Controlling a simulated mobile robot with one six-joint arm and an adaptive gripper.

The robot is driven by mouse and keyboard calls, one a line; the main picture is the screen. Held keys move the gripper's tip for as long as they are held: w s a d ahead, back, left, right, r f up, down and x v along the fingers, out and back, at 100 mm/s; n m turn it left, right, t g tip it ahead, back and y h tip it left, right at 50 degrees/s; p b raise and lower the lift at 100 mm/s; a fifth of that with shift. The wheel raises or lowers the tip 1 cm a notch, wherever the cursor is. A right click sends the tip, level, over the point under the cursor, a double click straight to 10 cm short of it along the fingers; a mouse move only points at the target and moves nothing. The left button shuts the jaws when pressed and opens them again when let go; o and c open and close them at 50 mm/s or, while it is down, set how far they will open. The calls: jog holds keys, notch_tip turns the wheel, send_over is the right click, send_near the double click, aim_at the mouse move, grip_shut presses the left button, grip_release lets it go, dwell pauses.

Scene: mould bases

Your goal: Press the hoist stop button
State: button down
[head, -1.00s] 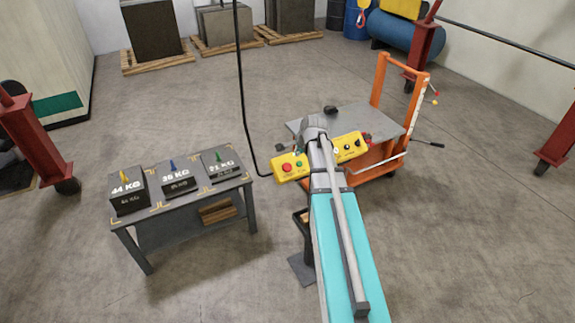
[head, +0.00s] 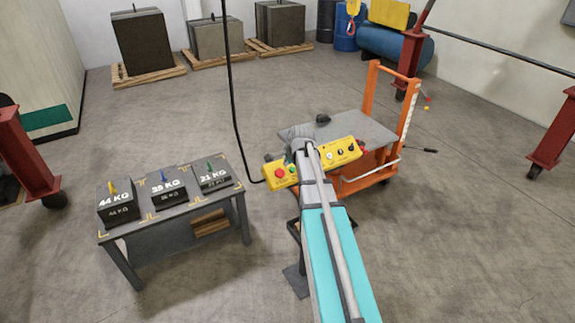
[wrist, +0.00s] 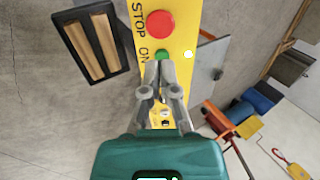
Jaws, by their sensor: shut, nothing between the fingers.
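The yellow hoist pendant (head: 341,153) hangs on a black cable, and my arm crosses in front of its middle in the head view. Its red stop button (head: 279,173) is at the left end, beside a green button (head: 292,168). In the wrist view the red stop button (wrist: 160,24) is near the top, by the word STOP, with the green button (wrist: 162,55) below it by ON. My gripper (wrist: 163,66) is shut and empty, its fingertips just below the green button in the picture. I cannot tell whether they touch the pendant. In the head view the fingers are hidden.
A table (head: 190,235) with three labelled weights stands at the left. An orange cart (head: 372,80) with a grey top is behind the pendant. A tray with wooden blocks (wrist: 91,45) shows at upper left in the wrist view. The floor between is open.

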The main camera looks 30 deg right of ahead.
aim_at(280, 174)
jog(key=shift+b+x, duration=3.4)
jog(key=shift+x, duration=0.9)
jog(key=shift+b+x, duration=0.85)
jog(key=shift+b, duration=0.05)
jog(key=shift+s, duration=0.1)
jog(key=shift+r, duration=0.2)
jog(key=shift+s+r+p, duration=0.3)
jog(key=shift+r+p, duration=0.3)
jog(key=shift+p, duration=0.45)
jog(key=p+v, duration=1)
jog(key=v, duration=0.2)
jog(key=shift+s+r, duration=0.15)
jog(key=shift+s, duration=0.15)
